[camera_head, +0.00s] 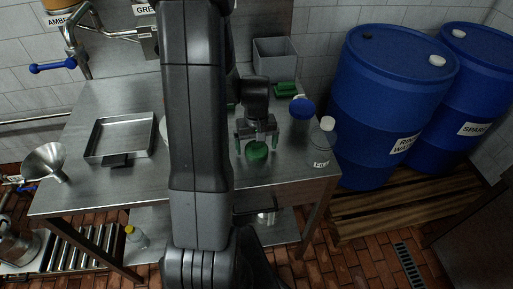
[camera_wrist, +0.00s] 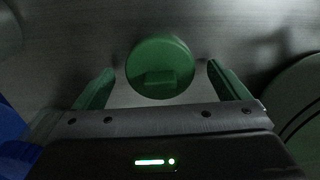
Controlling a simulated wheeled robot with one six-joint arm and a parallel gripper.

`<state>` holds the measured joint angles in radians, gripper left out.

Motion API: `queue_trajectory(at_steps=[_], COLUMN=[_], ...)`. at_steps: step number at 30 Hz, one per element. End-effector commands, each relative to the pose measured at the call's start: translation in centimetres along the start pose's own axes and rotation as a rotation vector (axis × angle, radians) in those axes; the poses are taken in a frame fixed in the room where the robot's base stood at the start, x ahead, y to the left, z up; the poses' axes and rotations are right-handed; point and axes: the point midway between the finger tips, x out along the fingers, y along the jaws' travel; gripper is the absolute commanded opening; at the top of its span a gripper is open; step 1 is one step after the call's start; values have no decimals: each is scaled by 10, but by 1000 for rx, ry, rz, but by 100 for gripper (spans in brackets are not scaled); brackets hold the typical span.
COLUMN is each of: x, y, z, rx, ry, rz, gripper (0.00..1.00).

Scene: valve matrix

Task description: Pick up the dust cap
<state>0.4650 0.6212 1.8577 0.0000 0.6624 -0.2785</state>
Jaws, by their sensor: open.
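The dust cap (camera_head: 257,150) is a round green disc on the steel table, below my gripper in the head view. In the wrist view the dust cap (camera_wrist: 160,66) shows as a green disc with a raised tab on its face. My gripper (camera_head: 256,136) is open above the table. In the wrist view its green fingers (camera_wrist: 157,84) stand apart to the left and right of the cap, with gaps on both sides. I cannot tell how far the fingertips are above the table. Nothing is held.
On the steel table (camera_head: 85,185) are a metal tray (camera_head: 118,133), a funnel (camera_head: 45,162), a blue-lidded container (camera_head: 301,107) and a white-capped bottle (camera_head: 321,142) right of my gripper. A grey bin (camera_head: 275,60) stands behind. Blue barrels (camera_head: 385,100) stand right. My arm hides the table's middle.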

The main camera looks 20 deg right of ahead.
Motion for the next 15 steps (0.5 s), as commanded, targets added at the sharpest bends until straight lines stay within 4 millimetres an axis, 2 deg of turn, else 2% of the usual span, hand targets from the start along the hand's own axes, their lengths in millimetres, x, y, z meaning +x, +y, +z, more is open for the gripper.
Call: queue_trajectory(at_steps=[4,10,15], x=[0,0,0], y=[0,0,0], z=[0,0,0], rx=[0,0,0], ry=[0,0,0], rz=[0,0,0], gripper=[94,55,55])
